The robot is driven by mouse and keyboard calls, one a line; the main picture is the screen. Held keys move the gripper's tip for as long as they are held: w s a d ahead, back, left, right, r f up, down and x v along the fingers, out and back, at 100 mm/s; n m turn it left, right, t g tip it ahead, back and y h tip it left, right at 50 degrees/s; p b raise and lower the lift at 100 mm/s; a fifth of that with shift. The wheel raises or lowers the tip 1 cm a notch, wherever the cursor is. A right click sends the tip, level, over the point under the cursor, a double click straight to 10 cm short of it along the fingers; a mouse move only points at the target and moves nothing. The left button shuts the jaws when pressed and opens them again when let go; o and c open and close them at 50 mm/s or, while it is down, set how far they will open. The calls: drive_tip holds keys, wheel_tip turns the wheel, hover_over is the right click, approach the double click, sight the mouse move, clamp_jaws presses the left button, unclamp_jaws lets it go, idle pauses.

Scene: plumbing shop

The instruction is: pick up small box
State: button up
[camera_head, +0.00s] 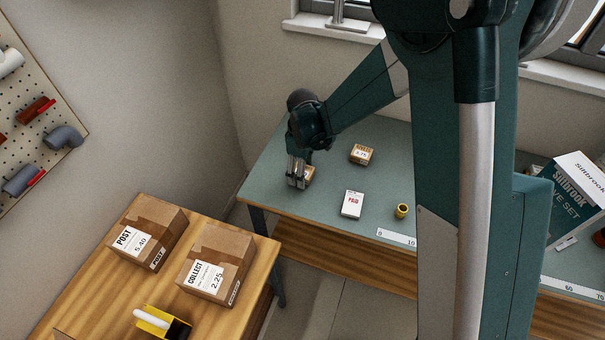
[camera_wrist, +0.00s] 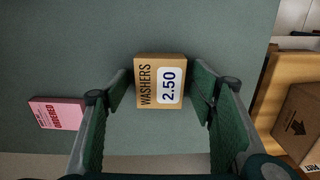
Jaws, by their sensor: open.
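A small brown box (camera_wrist: 159,82) labelled WASHERS 2.50 lies on the green-grey table top in the wrist view. It shows between and just beyond the two fingertips of my gripper (camera_wrist: 161,88), with gaps on both sides. My gripper is open and empty. In the head view my gripper (camera_head: 298,183) points down near the left side of the table, and the washers box (camera_head: 309,174) is partly hidden behind its fingers. A second small brown box (camera_head: 361,154) with a white label sits farther right on the same table.
The table (camera_head: 330,210) also bears a white PAD packet (camera_head: 352,204) and a yellow cylinder (camera_head: 401,210). A pink ORDERED packet (camera_wrist: 57,113) lies left in the wrist view. A wooden bench (camera_head: 85,270) at lower left holds cartons marked POST (camera_head: 148,232) and COLLECT (camera_head: 216,263).

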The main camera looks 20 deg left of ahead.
drive_tip(key=c, duration=1)
drive_tip(key=shift+r, duration=0.1)
drive_tip(key=shift+r, duration=4.9)
